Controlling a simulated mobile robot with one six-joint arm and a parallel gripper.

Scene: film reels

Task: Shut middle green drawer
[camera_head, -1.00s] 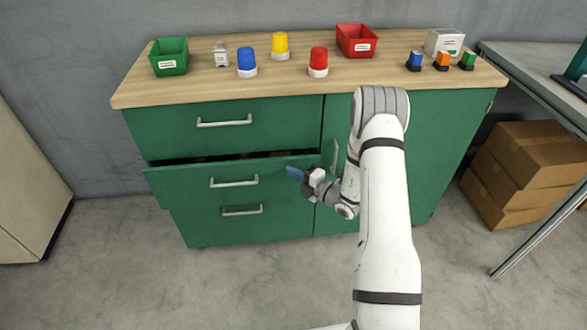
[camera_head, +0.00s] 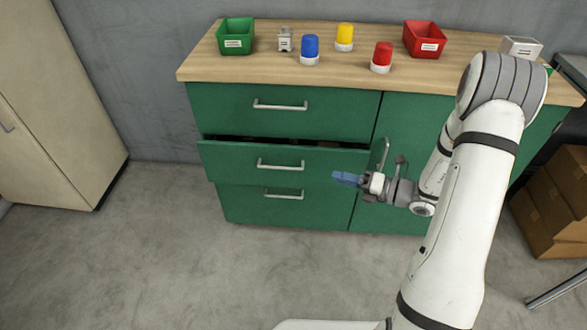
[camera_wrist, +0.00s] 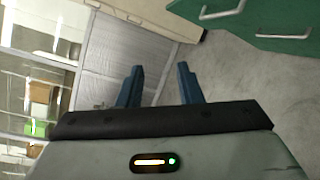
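The middle green drawer (camera_head: 235,160) of the green cabinet stands partly pulled out, with a dark gap above its front. Its silver bar handle (camera_head: 281,165) faces me. The top drawer (camera_head: 225,110) and bottom drawer (camera_head: 240,205) look shut. My gripper (camera_head: 346,179) is in front of the right part of the cabinet, near the middle drawer's right end, pointing left. I cannot tell whether it touches the drawer. In the wrist view my gripper (camera_wrist: 160,85) has its two blue fingers apart with nothing between them. A green front with a handle shows at that view's upper right.
On the wooden top (camera_head: 270,68) stand a green bin (camera_head: 236,43), a red bin (camera_head: 424,45), and blue (camera_head: 310,49), yellow (camera_head: 344,37) and red (camera_head: 381,56) beacons. A beige cabinet (camera_head: 60,110) stands left, cardboard boxes (camera_head: 550,200) right. The floor in front is clear.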

